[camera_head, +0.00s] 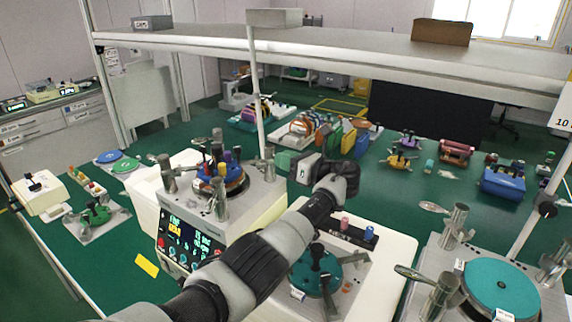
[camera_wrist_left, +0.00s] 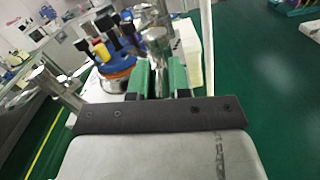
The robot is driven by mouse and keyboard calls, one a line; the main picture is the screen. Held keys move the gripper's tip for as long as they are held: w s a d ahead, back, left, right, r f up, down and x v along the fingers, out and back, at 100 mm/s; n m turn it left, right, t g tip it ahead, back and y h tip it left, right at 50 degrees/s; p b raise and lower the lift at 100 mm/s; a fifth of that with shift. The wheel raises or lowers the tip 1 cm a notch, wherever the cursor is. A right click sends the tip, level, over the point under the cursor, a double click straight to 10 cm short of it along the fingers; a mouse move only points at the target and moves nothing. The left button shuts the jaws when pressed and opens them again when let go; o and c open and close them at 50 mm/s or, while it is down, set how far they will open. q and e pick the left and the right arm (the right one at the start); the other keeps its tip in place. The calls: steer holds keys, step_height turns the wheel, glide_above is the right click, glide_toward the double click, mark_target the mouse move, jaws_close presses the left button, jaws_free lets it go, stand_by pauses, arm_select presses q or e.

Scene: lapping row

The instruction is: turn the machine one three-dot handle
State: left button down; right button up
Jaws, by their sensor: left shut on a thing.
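The machine (camera_head: 170,245) with a lit display stands left of centre in the head view. On its grey top sit an orange and blue disc stack (camera_head: 222,180) and several metal posts with lever handles. My left gripper (camera_head: 279,162) reaches in from the right, its green fingers at the right-hand metal handle post (camera_head: 264,168). In the left wrist view the green fingers (camera_wrist_left: 160,80) are shut around this shiny metal post (camera_wrist_left: 157,55). Dot marks on the handles are too small to read. My right gripper is not in view.
My left arm crosses above a second station with a teal disc (camera_head: 315,270). Another machine with a teal plate (camera_head: 498,288) and metal handles is at right. A shelf post (camera_head: 256,90) rises just behind the gripped handle. Coloured plates (camera_head: 330,135) stand on the green bench behind.

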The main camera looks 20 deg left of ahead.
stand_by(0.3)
arm_select(q)
steer(key=c, duration=1.1)
jaws_free()
steer(key=d+b, duration=0.1)
steer(key=d, duration=0.2)
steer(key=d+b, duration=0.1)
steer(key=d, duration=0.3)
steer(key=s+d+b, duration=0.1)
steer(key=d, duration=0.2)
steer(key=shift+s+d, duration=0.1)
steer(key=shift+d, duration=0.25)
